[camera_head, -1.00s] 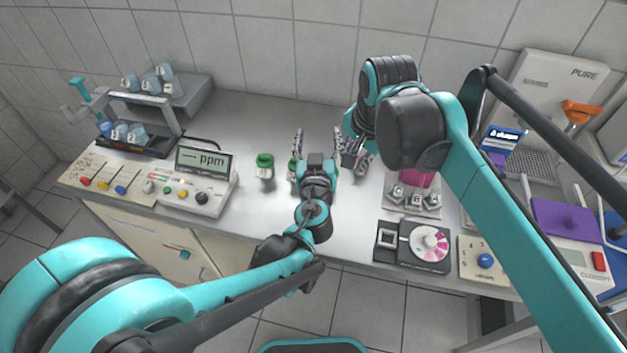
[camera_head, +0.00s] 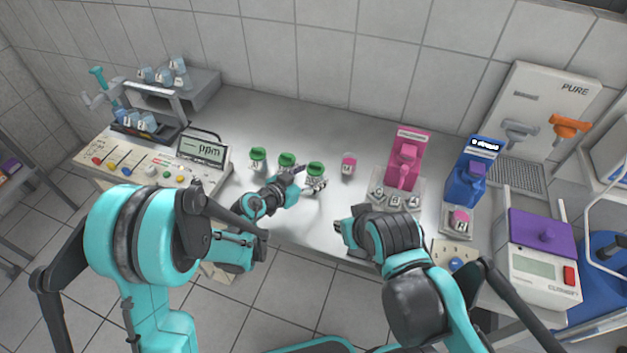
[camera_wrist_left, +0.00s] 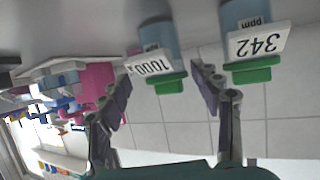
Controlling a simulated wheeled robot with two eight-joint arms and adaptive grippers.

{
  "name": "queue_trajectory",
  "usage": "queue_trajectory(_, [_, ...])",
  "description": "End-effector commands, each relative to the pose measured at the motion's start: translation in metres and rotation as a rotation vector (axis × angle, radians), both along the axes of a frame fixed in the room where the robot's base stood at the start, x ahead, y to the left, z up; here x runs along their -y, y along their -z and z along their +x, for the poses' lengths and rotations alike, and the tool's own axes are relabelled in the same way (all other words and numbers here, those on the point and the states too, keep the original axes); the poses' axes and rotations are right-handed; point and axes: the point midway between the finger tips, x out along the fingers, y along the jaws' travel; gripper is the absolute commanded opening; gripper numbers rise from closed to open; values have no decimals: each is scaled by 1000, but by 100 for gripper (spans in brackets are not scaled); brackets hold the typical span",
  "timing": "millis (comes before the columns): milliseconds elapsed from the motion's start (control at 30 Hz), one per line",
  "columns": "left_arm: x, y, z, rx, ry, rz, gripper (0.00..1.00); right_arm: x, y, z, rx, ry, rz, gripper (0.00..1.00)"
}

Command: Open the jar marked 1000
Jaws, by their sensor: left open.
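The jar marked 1000 has a green lid and a pale blue body; it shows in the left wrist view (camera_wrist_left: 160,62), where the picture is upside down, and appears to be the rightmost green-lidded jar (camera_head: 315,171) in the head view. Its lid (camera_wrist_left: 170,83) is on. My left gripper (camera_head: 308,178) is open, its fingers (camera_wrist_left: 160,98) on either side of this jar in the wrist picture; I see no contact. The jar marked 342 (camera_wrist_left: 252,42) stands beside it, outside the fingers. My right gripper (camera_head: 342,232) is over the bench's front edge; its jaws are unclear.
Another green-lidded jar (camera_head: 258,156) stands at left, and a pink-lidded jar (camera_head: 349,163) at right. The ppm meter (camera_head: 204,150) is at left; pink (camera_head: 408,160) and blue (camera_head: 470,172) dispensers are at right. The bench behind the jars is clear.

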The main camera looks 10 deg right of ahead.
Motion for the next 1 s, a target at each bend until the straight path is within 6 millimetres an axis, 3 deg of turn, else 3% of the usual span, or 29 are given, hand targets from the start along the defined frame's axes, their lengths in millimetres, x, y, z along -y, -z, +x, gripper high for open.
queue_trajectory(533, [42, 33, 41, 2, 0, -1, 64, 0, 25, 0, -1, 1, 1, 23])
queue_trajectory(767, [45, 32, 43, 2, -1, -1, 64, 0, 24, 0, -1, 1, 1, 23])
queue_trajectory(1000, [44, 32, 43, 2, -1, -1, 10, 0, 24, 0, -1, 1, 1, 23])
